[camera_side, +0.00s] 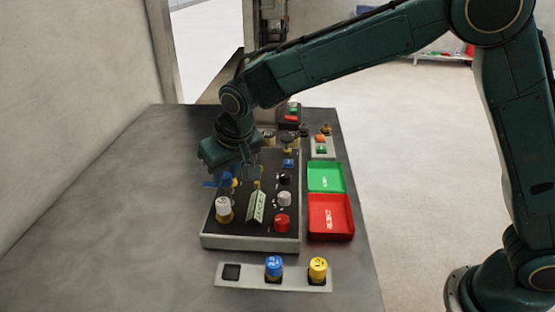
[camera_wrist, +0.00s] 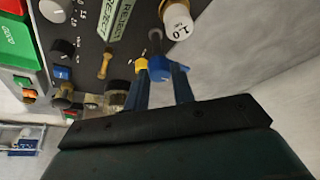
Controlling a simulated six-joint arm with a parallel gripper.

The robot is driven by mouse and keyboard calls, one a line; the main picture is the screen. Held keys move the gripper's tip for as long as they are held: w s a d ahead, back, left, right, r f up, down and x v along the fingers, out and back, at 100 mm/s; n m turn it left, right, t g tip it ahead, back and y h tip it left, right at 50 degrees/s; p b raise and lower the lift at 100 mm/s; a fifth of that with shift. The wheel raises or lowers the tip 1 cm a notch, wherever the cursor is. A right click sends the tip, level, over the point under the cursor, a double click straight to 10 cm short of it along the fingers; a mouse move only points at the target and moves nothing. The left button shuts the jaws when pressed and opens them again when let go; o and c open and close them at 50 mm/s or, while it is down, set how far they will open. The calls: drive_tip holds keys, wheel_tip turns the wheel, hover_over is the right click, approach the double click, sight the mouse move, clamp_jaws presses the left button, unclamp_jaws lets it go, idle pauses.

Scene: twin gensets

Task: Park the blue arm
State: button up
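A blue part, which looks like the blue arm (camera_wrist: 162,68), lies between my gripper's two fingers in the wrist view, close to a white-topped knob marked 1.0 (camera_wrist: 178,18). In the side view blue also shows at the panel's left edge (camera_side: 212,183), below my gripper (camera_side: 236,174). My gripper points down over the left part of the dark control panel (camera_side: 268,226). In the wrist view its fingers (camera_wrist: 161,80) stand apart around the blue part; whether they press on it I cannot tell. A small yellow piece (camera_wrist: 142,64) shows at one fingertip. The blue part's pivot is unclear.
A tilted label plate (camera_side: 257,206), a red knob (camera_side: 282,223) and several other knobs stand on the panel. A green tray (camera_side: 325,190) and red tray (camera_side: 345,235) lie to its right. A strip with blue (camera_side: 273,266) and yellow (camera_side: 318,268) cylinders lies in front. The table's left is clear.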

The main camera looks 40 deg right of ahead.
drive_tip(key=o, duration=0.4)
drive_tip(key=shift+r, duration=0.15)
drive_tip(key=v, duration=1.3)
drive_tip(key=shift+r, duration=0.25)
drive_tip(key=shift+s+d, duration=0.1)
drive_tip(key=s+d+r, duration=0.3)
drive_tip(key=s+d, duration=0.9)
drive_tip(key=d, duration=0.3)
drive_tip(key=s+d+f, duration=0.2)
drive_tip(key=s+d, duration=0.1)
drive_tip(key=s, duration=0.4)
drive_tip(key=s+d+f+t, duration=0.1)
drive_tip(key=s+d+f, duration=0.2)
drive_tip(key=s, duration=0.4)
drive_tip(key=shift+s+d+f, duration=0.2)
drive_tip(key=shift+s, duration=0.2)
